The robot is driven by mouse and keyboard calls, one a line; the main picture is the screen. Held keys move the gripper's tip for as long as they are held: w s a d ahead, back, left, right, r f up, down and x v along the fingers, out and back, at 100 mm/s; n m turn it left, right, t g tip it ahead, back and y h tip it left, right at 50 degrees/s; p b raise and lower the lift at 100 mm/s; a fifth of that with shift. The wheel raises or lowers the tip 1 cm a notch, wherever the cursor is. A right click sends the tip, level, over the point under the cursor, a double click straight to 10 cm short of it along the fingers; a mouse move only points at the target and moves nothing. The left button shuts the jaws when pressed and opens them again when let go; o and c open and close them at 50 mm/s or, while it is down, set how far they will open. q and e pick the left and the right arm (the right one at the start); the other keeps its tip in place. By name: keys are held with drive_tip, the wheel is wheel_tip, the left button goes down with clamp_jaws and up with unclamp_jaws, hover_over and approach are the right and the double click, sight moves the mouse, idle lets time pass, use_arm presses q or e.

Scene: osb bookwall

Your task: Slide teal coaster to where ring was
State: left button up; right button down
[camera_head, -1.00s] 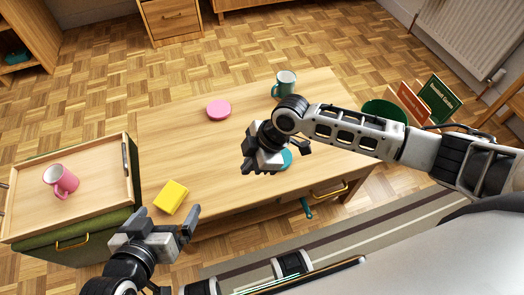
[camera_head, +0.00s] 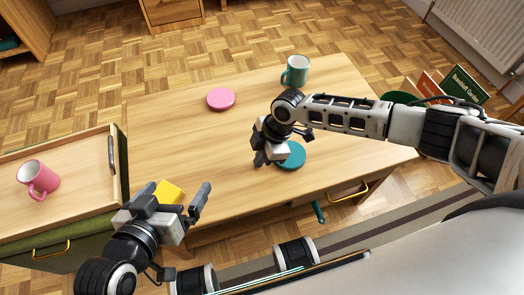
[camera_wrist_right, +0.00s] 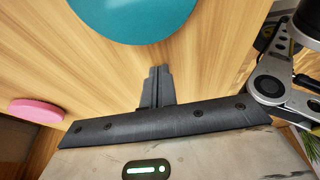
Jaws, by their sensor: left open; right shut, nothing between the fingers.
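The teal coaster (camera_head: 291,155) lies flat near the table's front edge, right of centre. It also shows cut off at the top of the right wrist view (camera_wrist_right: 135,15). My right gripper (camera_head: 259,161) is shut and empty, pointing down just left of the coaster. In the right wrist view its closed fingers (camera_wrist_right: 156,86) show below the coaster, with bare wood between in the picture. I cannot tell how high the tips are. My left gripper (camera_head: 170,198) is open and empty by the table's front left corner. I see no ring.
A pink coaster (camera_head: 221,99) lies further back, left of the teal one. A teal mug (camera_head: 296,71) stands at the back. A yellow block (camera_head: 168,190) is partly behind my left gripper. A pink mug (camera_head: 39,178) stands on the tray (camera_head: 80,190) at left. The table's middle is clear.

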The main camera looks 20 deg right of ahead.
drive_tip(key=d, duration=0.3)
drive_tip(key=shift+w, duration=0.1)
drive_tip(key=shift+d+r, duration=0.1)
drive_tip(key=shift+d, duration=0.1)
